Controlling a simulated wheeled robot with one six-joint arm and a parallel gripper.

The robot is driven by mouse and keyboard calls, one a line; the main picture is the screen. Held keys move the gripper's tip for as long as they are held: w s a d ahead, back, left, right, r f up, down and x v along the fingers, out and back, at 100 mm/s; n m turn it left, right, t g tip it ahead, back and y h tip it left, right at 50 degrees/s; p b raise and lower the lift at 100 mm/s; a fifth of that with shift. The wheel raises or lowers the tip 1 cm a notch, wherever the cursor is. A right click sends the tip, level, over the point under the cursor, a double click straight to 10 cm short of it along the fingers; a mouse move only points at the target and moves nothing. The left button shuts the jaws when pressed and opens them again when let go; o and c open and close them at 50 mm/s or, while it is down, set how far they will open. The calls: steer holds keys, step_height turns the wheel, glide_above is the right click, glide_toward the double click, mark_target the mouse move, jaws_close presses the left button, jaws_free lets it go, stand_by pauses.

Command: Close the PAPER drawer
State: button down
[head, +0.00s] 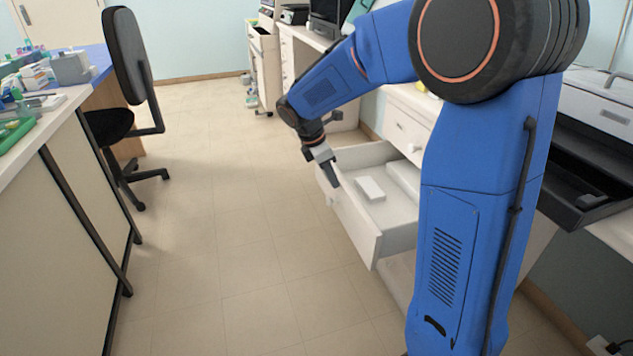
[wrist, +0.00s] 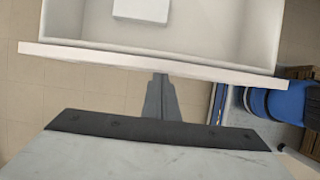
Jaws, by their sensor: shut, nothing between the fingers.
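The white drawer (head: 388,222) on the right side of the aisle stands pulled out and open; a white box (head: 370,189) and another pale block (head: 404,178) lie in it. No label reading PAPER is legible. My gripper (head: 335,182) is shut and empty, pointing down at the outer side of the drawer's front panel near its top edge. In the wrist view the shut fingers (wrist: 160,82) reach the front panel (wrist: 150,63), with the drawer's inside and a white box (wrist: 141,9) beyond. I cannot tell whether the fingertips touch the panel.
A closed drawer (head: 405,128) sits in the white cabinet above the open one. A printer (head: 600,105) stands on the counter at right. A black chair (head: 130,85) and a lab bench (head: 60,190) are on the left. The tiled floor (head: 235,200) between is clear.

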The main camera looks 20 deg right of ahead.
steer(key=d, duration=2.3)
steer(key=shift+a, duration=0.2)
steer(key=a+r, duration=0.7)
steer(key=r, duration=0.2)
steer(key=a+f+h, duration=0.3)
steer(key=a+h, duration=0.2)
steer(key=d+r+x, duration=0.2)
steer(key=x, duration=1)
steer(key=shift+s+d, duration=0.15)
steer(key=shift+d, duration=0.1)
